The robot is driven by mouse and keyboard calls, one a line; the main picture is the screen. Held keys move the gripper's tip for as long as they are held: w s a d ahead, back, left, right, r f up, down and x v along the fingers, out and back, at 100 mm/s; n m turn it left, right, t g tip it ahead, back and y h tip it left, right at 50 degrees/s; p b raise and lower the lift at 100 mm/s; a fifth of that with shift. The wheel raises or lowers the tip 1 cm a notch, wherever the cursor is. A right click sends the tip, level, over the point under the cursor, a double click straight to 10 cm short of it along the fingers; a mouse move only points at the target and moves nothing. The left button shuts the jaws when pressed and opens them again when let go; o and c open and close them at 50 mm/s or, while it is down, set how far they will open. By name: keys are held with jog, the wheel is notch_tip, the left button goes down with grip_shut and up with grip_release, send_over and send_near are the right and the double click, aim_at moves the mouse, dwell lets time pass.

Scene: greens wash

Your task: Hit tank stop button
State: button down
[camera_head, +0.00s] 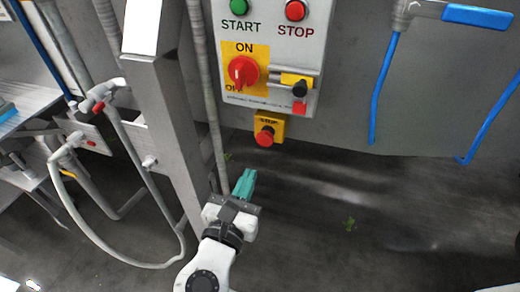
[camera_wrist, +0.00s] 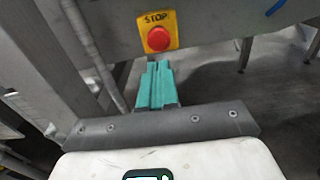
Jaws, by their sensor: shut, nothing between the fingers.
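A red mushroom button (camera_head: 264,138) sits on a small yellow box (camera_head: 279,126) marked STOP, below the grey control panel. In the wrist view this red button (camera_wrist: 158,39) is straight ahead, just above my fingertips. Another red button (camera_head: 295,11), labelled STOP, is at the panel's top right beside the green START button (camera_head: 239,7). My gripper (camera_head: 248,174) has teal fingers, shut and empty. It is below and slightly left of the yellow box in the head view, apart from it. The fingers also show in the wrist view (camera_wrist: 156,68), pointing towards the box.
The grey panel (camera_head: 229,98) also carries a red rotary switch (camera_head: 243,71) marked ON and OFF. A steel post (camera_head: 165,110) and pipe stand close left of my gripper. A hose (camera_head: 110,254) loops further left. The dark floor at right is mostly clear.

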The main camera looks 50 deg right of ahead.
aim_at(264, 143)
jog(key=p+x, duration=0.1)
jog(key=x, duration=0.7)
jog(key=shift+w+d, duration=0.15)
jog(key=shift+d, duration=0.15)
